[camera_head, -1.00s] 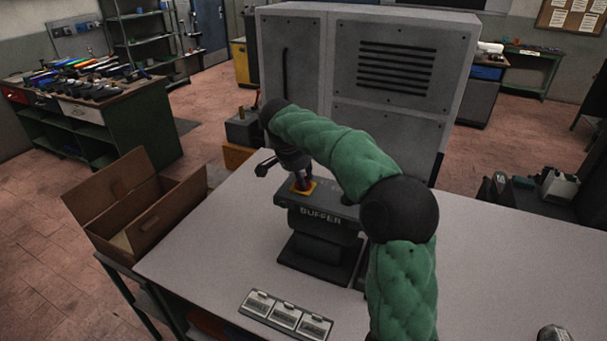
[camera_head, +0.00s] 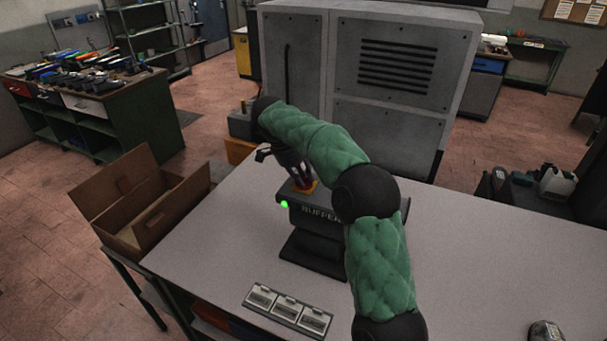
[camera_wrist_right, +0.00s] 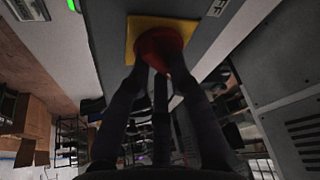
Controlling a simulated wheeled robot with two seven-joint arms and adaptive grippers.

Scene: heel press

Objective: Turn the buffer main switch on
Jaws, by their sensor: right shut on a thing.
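The buffer (camera_head: 318,222) is a dark box on a pedestal, standing on the grey table, with its name on the front. A green light (camera_head: 284,204) glows at its front left corner; it also shows in the right wrist view (camera_wrist_right: 90,20). The main switch is a red knob (camera_wrist_right: 160,45) on a yellow plate (camera_wrist_right: 131,38) on the buffer's top. My right gripper (camera_head: 303,186) reaches down onto the knob, its fingers (camera_wrist_right: 160,68) closed around it. My arm hides part of the buffer. My left gripper is not in view.
An open cardboard box (camera_head: 140,205) stands left of the buffer. A strip with three labelled panels (camera_head: 287,311) lies at the table's front. A large grey cabinet (camera_head: 365,85) stands behind. The table's right side (camera_head: 470,260) is mostly clear.

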